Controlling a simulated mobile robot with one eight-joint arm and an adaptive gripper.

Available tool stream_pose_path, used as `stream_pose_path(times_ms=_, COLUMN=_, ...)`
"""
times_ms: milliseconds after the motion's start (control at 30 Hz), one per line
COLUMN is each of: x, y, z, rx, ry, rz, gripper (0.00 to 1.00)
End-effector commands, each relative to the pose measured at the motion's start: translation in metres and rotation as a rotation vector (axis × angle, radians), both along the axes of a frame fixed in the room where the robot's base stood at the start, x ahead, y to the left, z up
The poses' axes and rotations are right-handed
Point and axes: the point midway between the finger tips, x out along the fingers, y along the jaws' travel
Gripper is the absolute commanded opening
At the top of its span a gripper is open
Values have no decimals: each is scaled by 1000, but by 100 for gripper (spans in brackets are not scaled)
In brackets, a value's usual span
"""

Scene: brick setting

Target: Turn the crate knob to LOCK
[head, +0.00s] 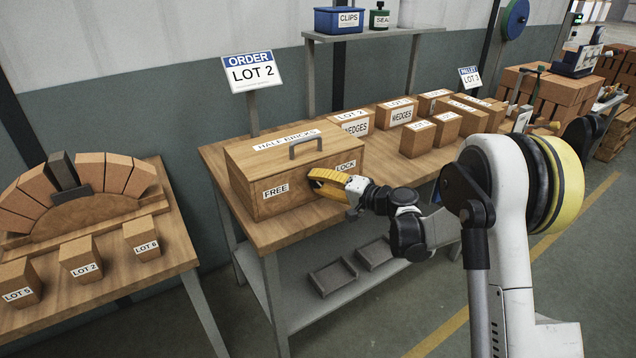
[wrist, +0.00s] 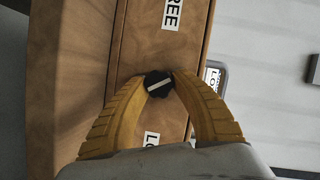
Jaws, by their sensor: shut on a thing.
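The wooden crate (head: 240,184), labelled HALF BRICKS on its lid, sits on the workbench. Its front carries a FREE label (head: 276,191) at the left and a LOCK label (head: 345,167) at the right. The knob's white line lies slanted, roughly crosswise to the line between FREE (wrist: 172,14) and the partly hidden LOCK label (wrist: 151,143).
A grey handle (head: 306,142) stands on the crate lid. Several labelled boxes (head: 393,113) stand to the right on the bench (head: 290,231). Grey trays (head: 333,277) lie on the shelf below. A second table with a brick arch (head: 105,175) is at the left.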

Motion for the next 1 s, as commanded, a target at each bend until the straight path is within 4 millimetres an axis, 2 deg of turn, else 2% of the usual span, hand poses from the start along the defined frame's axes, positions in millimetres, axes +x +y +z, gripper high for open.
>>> stream_pose_path(times_ms=500, x=0, y=0, z=-1, rx=343, ry=231, rz=0, gripper=1)
stream_pose_path(times_ms=1000, x=0, y=1, z=-1, rx=455, ry=307, rz=0, gripper=1)
